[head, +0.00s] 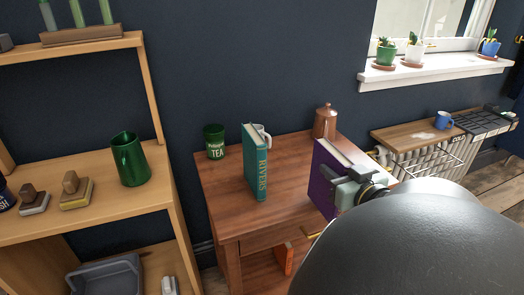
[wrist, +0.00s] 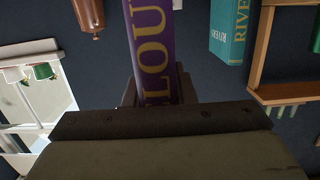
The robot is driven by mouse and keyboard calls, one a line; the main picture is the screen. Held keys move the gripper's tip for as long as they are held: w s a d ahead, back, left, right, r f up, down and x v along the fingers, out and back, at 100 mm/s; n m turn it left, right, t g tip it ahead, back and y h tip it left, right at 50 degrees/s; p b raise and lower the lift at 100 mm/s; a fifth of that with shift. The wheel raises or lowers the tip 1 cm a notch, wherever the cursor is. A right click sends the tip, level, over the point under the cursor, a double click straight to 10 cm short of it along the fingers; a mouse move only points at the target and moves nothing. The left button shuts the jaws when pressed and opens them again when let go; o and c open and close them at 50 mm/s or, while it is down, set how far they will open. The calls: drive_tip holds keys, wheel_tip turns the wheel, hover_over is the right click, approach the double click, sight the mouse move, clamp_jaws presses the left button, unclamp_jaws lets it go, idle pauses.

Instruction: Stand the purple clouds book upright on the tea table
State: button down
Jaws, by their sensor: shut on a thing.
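The purple clouds book (head: 323,178) is upright at the right side of the wooden tea table (head: 219,200). My gripper (head: 352,186) is shut on it from the right. In the wrist view the purple spine (wrist: 153,45) shows part of its yellow title, between the fingers of my gripper (wrist: 158,88). I cannot tell whether the book's bottom touches the table, since the arm hides that part.
A teal Rivers book (head: 256,165) stands upright on the table, with a white mug (head: 262,133) behind it. A green tea tin (head: 215,142) is at the back left. Bare tabletop lies between the two books.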

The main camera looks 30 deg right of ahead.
sight(319, 150)
drive_tip(key=w+p, duration=0.5)
drive_tip(key=w+d+p, duration=0.1)
drive_tip(key=w+p, duration=0.1)
drive_tip(key=p, duration=0.1)
drive_tip(key=shift+w+r, duration=0.2)
drive_tip(key=shift+r, duration=0.2)
drive_tip(key=b+x, duration=0.1)
drive_tip(key=x, duration=0.7)
drive_tip(key=shift+w+f+b, duration=0.2)
drive_tip(key=shift+w+b, duration=0.05)
drive_tip(key=shift+b, duration=0.1)
drive_tip(key=shift+f+b, duration=0.3)
drive_tip(key=shift+f, duration=0.05)
drive_tip(key=c, duration=1.1)
unclamp_jaws()
drive_tip(key=shift+s, duration=0.15)
